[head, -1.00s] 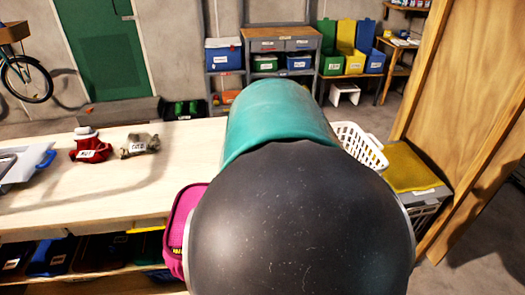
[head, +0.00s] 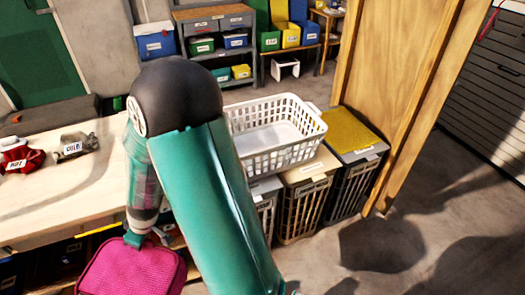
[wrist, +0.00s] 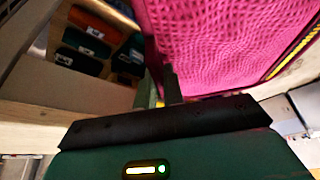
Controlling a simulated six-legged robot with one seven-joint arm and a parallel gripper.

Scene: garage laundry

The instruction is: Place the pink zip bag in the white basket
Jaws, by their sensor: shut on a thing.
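The pink zip bag (head: 135,268) hangs from my gripper (head: 136,236) at the lower left of the head view, in front of the table's near edge. In the wrist view the bag (wrist: 230,45) fills the upper right, and my gripper (wrist: 160,95) is shut on its edge. The white basket (head: 270,135) is an open, slatted rectangular basket. It stands right of the table, on top of bins, and looks empty. My arm hides part of its left side. The bag is apart from the basket, in front of it and to its left.
The wooden table (head: 50,205) holds a red bundle (head: 18,155) and a grey bundle (head: 75,146). Slatted hampers (head: 305,200) stand under and beside the basket, one with a yellow lid (head: 350,131). A wooden panel (head: 405,90) rises at the right. Floor at the lower right is clear.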

